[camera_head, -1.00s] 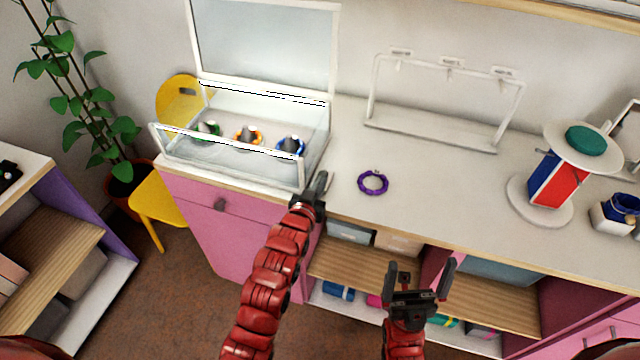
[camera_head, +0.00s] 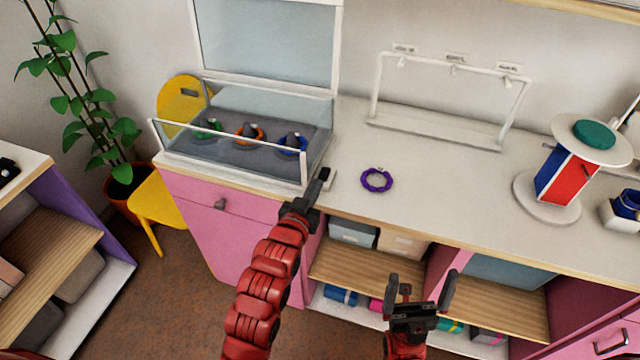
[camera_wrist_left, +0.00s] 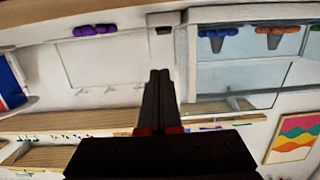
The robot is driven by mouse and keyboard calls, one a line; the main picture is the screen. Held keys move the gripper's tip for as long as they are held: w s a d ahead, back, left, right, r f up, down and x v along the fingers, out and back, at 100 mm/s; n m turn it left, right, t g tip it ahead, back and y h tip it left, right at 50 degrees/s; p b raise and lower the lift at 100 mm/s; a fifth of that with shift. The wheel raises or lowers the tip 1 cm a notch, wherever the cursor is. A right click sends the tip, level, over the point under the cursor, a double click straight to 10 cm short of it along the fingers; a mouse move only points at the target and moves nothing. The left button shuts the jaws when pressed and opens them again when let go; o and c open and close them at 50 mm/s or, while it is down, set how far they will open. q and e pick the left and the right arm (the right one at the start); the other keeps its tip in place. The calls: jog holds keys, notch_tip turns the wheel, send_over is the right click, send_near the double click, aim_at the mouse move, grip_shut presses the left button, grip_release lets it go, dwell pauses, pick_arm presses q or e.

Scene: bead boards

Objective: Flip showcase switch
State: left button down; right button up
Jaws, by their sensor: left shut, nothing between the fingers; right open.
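The glass showcase (camera_head: 302,172) stands on the counter at the left, its lid raised. Its inside is unlit, with a grey floor and green, orange and blue rings on dark stands. A small dark switch on a pale plate (camera_wrist_left: 160,30) shows in the left wrist view, beyond my fingertips. My left gripper (camera_head: 322,176) is shut and empty at the showcase's front right corner; it also shows in the left wrist view (camera_wrist_left: 160,75). I cannot tell whether it touches the switch. My right gripper (camera_head: 421,285) is open and empty in front of the shelves.
A purple bracelet (camera_head: 377,180) lies on the counter (camera_head: 440,200) right of my left gripper. A white rack (camera_head: 435,132) stands behind it. A red and blue display stand (camera_head: 565,182) is at the right. A yellow chair (camera_head: 158,206) and plant stand left.

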pick_arm(q)
jog(key=b+v, duration=0.1)
jog(key=v, duration=0.4)
jog(key=shift+f, duration=0.15)
dwell(0.3)
